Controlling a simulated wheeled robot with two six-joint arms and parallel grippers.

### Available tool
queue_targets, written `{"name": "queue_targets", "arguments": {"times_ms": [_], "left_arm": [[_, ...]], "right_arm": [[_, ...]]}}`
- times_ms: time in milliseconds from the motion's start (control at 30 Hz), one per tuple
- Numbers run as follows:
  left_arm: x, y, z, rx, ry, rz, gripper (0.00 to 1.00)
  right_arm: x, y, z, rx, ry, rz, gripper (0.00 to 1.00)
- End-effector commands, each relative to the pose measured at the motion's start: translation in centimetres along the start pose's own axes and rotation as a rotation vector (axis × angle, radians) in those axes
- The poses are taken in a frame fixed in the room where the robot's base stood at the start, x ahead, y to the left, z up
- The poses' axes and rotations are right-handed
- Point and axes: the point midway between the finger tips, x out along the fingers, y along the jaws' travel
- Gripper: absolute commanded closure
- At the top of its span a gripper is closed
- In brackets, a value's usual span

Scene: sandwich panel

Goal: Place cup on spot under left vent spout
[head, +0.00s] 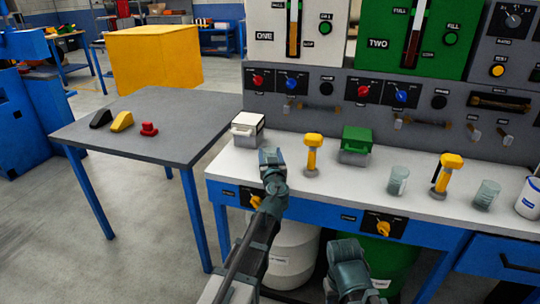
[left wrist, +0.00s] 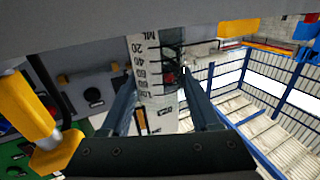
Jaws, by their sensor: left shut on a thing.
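My left gripper (head: 270,158) is shut on a clear measuring cup, held over the front left of the white bench top, beside the white lidded box. In the left wrist view the cup (left wrist: 154,70) stands between the two fingers, its ML scale facing the camera. In the head view the gripper mostly hides it. Two yellow-topped posts stand on the bench, a left one (head: 312,155) to the right of my left gripper and a right one (head: 447,175). I cannot tell which part is the left vent spout; the spot under it is not clear. My right arm's end (head: 350,268) shows low in front of the bench; its fingers cannot be made out.
The white box (head: 247,129) and green box (head: 356,145) stand at the back of the bench. Other clear cups stand right of centre (head: 398,180) and farther right (head: 487,195). A grey side table (head: 165,125) holds black, yellow and red pieces. The control panel rises behind the bench.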

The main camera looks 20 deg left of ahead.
Motion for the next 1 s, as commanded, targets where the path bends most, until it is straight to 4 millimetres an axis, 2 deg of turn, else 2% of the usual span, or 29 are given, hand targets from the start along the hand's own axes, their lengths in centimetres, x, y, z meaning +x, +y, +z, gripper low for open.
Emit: {"name": "queue_targets", "arguments": {"times_ms": [33,167,433,567,667,800,1000], "left_arm": [[0.0,0.0,0.1,0.000,0.000,0.000,0.32],[0.0,0.0,0.0,0.000,0.000,0.000,0.08],[0.0,0.0,0.0,0.000,0.000,0.000,0.07],[-0.9,-0.1,0.0,0.000,0.000,0.000,0.07],[-2.5,-0.1,0.0,0.000,0.000,0.000,0.07],[-5.6,-0.1,-1.0,0.000,0.000,0.002,0.07],[-9.8,-0.1,-0.8,0.000,0.000,0.001,0.07]], "right_arm": [[0.1,0.0,0.0,0.000,0.000,0.000,0.50],[0.0,0.0,0.0,0.000,0.000,0.000,0.50],[0.0,0.0,0.0,0.000,0.000,0.000,0.50],[0.0,0.0,0.0,0.000,0.000,0.000,0.50],[0.0,0.0,0.0,0.000,0.000,0.000,0.50],[-1.0,0.1,0.1,0.000,0.000,-0.001,0.50],[-0.8,0.1,0.1,0.000,0.000,-0.001,0.50]]}}
